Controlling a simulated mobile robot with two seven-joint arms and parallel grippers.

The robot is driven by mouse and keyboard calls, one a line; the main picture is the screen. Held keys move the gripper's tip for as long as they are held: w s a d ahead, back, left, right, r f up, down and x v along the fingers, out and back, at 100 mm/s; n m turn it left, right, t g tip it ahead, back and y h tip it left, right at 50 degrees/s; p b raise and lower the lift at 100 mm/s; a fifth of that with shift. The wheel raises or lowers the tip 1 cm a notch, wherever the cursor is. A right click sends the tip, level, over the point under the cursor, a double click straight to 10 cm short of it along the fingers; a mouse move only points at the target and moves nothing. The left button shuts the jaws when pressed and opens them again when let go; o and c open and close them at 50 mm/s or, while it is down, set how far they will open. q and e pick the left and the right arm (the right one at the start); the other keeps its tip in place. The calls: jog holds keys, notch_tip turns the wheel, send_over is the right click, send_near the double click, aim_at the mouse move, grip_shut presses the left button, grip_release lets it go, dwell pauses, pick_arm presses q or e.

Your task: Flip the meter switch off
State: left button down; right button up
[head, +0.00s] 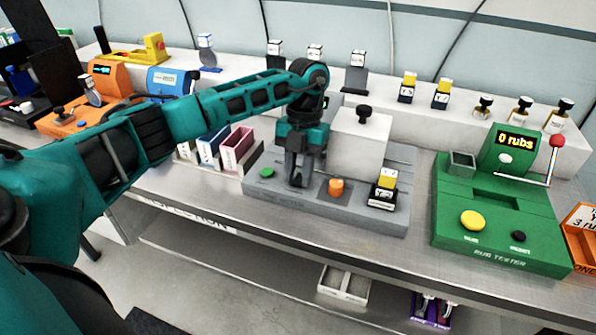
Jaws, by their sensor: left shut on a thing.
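The grey meter (340,215) stands on the metal bench in the middle, with a light grey block (358,143) at its back. Its base carries a green button (266,173) at the left and an orange knob (336,187) right of centre. My left gripper (298,180) points down at the base between these two. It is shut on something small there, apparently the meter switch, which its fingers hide. The switch's position cannot be seen. A module with a yellow top (387,180) stands at the base's right end. My right gripper is not in view.
The green rub tester (500,220) with a red-knobbed lever stands to the right. Small upright bins (236,150) are close on the left, with orange (108,80) and blue (172,82) devices beyond. Several bottles and modules line the back shelf. The bench's front strip is clear.

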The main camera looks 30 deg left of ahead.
pick_arm(q)
jog(key=c, duration=0.9)
grip_release()
jog(key=v, duration=1.3)
jog(key=shift+s, duration=0.15)
